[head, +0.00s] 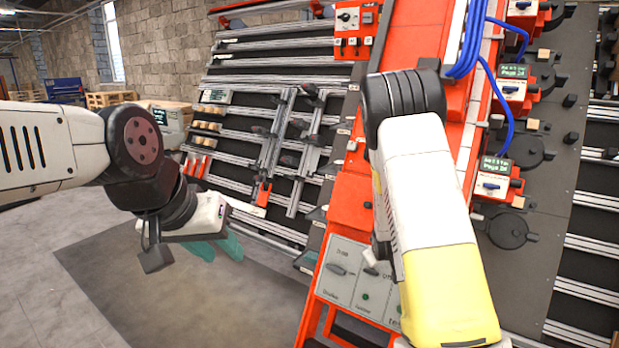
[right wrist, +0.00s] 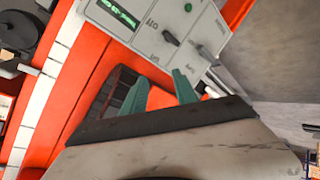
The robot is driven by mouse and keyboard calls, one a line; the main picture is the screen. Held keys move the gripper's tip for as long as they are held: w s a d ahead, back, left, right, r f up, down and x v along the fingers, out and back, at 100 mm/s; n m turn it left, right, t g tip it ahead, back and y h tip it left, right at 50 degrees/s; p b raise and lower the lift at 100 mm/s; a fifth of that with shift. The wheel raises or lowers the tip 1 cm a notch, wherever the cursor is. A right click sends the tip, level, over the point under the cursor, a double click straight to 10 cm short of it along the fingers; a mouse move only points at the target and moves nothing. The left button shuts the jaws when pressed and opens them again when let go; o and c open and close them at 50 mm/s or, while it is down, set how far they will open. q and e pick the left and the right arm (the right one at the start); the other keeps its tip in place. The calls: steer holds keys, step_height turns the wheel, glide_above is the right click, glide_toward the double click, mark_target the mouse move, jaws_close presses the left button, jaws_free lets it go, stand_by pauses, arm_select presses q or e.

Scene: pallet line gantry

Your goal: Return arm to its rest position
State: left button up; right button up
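My left arm comes in from the left in the head view. Its gripper (head: 218,250) hangs over the floor with two teal fingers standing apart, and nothing shows between them. My right arm crosses the middle of the head view in front of the orange frame, and it hides its gripper there. In the right wrist view the right gripper (right wrist: 160,80) shows two teal fingers spread apart with nothing between them. They point toward the orange frame (right wrist: 75,95) and the grey switch panel (right wrist: 150,40); contact cannot be told.
The grey switch panel (head: 350,275) sits low on the orange frame beside my right arm. Blue cables (head: 472,40) and orange switch boxes (head: 495,178) are at the right. A dark rack with metal rails (head: 290,45) stands behind. The grey floor (head: 100,250) at the left is clear.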

steer(key=s+a+r+m+g+y, duration=0.1)
steer(key=s+a+r+m+y, duration=0.15)
steer(key=s+r, duration=0.55)
steer(key=s+a+r+m+g+y, duration=0.1)
steer(key=s+a+r, duration=0.2)
steer(key=s+r, duration=0.5)
steer(key=s+a+r, duration=0.1)
steer(key=s+r, duration=0.3)
steer(key=s, duration=0.4)
steer(key=s+a+r+m+g, duration=0.1)
steer(key=s+r, duration=0.4)
steer(key=s, duration=0.4)
steer(key=shift+s+r, duration=0.25)
steer(key=shift+s, duration=0.05)
